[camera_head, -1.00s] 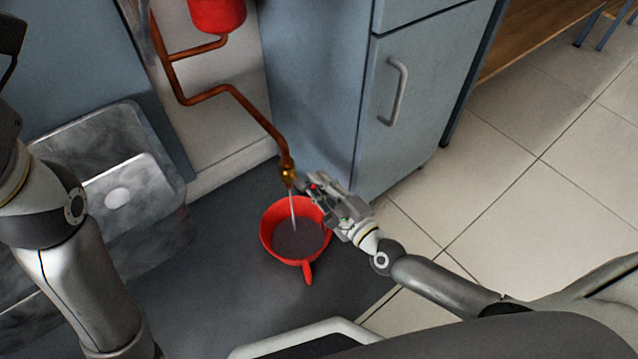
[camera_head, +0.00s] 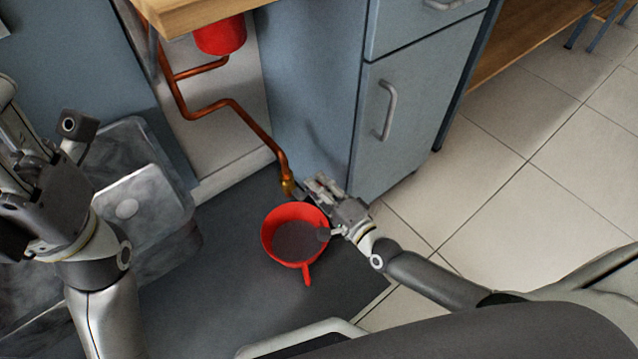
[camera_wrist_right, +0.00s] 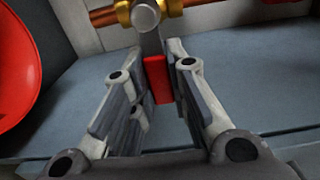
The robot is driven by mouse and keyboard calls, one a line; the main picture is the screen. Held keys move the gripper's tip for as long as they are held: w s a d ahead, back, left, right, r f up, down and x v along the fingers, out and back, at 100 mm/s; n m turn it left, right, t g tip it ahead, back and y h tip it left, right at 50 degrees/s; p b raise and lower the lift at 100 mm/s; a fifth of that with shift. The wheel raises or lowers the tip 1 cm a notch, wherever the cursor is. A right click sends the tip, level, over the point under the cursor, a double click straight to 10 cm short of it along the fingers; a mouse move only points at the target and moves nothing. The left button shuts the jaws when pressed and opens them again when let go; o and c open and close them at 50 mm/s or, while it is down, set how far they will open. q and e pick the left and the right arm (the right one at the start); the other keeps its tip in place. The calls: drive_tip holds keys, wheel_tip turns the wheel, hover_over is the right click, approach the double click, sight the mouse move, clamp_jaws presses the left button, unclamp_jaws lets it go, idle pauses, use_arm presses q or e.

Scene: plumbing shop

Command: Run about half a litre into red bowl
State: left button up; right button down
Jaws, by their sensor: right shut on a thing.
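The red bowl (camera_head: 284,261), with a handle at its front, stands on the dark floor mat, below the brass tap (camera_head: 288,186) at the end of the copper pipe. Its inside looks dark grey; I cannot read the water level. No stream shows under the tap now. My right gripper (camera_head: 318,187) is beside the tap, above the bowl's right rim. In the right wrist view it is shut on the red tap lever (camera_wrist_right: 158,80), just below the brass valve (camera_wrist_right: 146,14). My left gripper (camera_head: 62,140) is raised at the far left, away from the bowl; its jaws are unclear.
A grey metal basin (camera_head: 150,190) lies left of the bowl. A blue-grey cabinet (camera_head: 405,110) stands behind my right gripper. A red vessel (camera_head: 220,38) hangs under a wooden worktop (camera_head: 190,12). The tiled floor (camera_head: 500,190) at right is clear.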

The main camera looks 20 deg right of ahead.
idle(0.4)
drive_tip(key=c, duration=1.4)
unclamp_jaws()
drive_tip(key=v, duration=1.2)
